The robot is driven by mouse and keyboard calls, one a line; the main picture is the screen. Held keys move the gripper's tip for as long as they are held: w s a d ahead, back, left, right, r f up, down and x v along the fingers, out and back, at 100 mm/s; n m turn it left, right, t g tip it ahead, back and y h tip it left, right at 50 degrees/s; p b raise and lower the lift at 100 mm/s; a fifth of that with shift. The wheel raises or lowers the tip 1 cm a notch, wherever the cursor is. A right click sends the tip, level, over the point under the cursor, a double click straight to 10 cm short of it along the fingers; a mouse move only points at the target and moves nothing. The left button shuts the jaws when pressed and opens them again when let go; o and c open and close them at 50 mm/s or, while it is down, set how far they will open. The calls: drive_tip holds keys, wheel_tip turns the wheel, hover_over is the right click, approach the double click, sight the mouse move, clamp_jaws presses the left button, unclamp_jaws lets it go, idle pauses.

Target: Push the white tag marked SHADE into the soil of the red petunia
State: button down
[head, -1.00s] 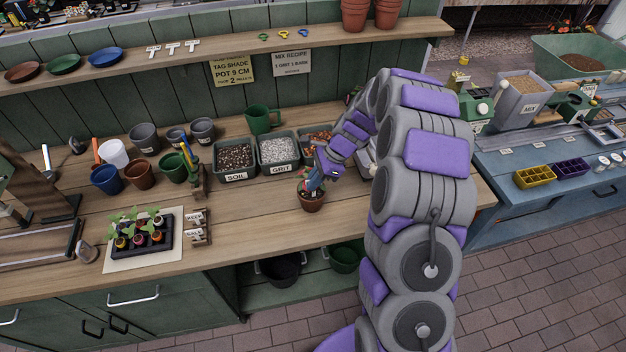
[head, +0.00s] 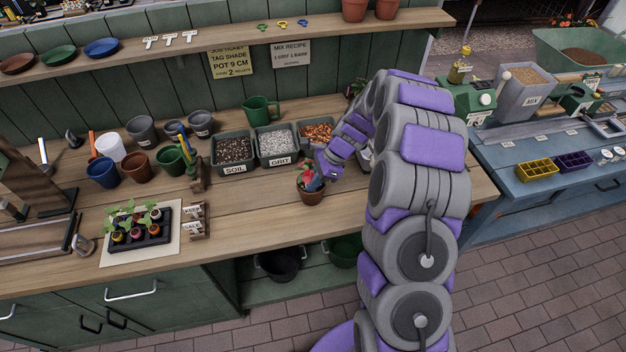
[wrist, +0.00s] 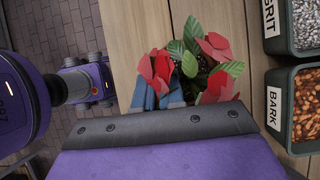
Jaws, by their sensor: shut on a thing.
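The red petunia (head: 306,181) stands upright in a small brown pot (head: 311,196) near the front of the bench. In the wrist view its red flowers (wrist: 215,88) and green leaves fill the space before the wrist. My gripper (head: 317,184) is at the right side of the plant, low over the pot, with its blue fingers (wrist: 158,96) among the flowers. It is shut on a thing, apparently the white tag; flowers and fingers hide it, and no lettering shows.
Tubs of soil (head: 233,167), grit (head: 280,160) and bark (head: 316,133) stand behind the pot. Three white T-shaped tags (head: 168,40) lie on the shelf. A seedling tray (head: 140,243) is at the left. The bench between tray and pot is mostly clear.

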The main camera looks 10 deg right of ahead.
drive_tip(key=c, duration=1.2)
unclamp_jaws()
drive_tip(key=shift+o, duration=0.2)
drive_tip(key=shift+d+r, duration=0.1)
drive_tip(key=p+v, duration=0.2)
drive_tip(key=v, duration=1.5)
drive_tip(key=shift+p, duration=0.35)
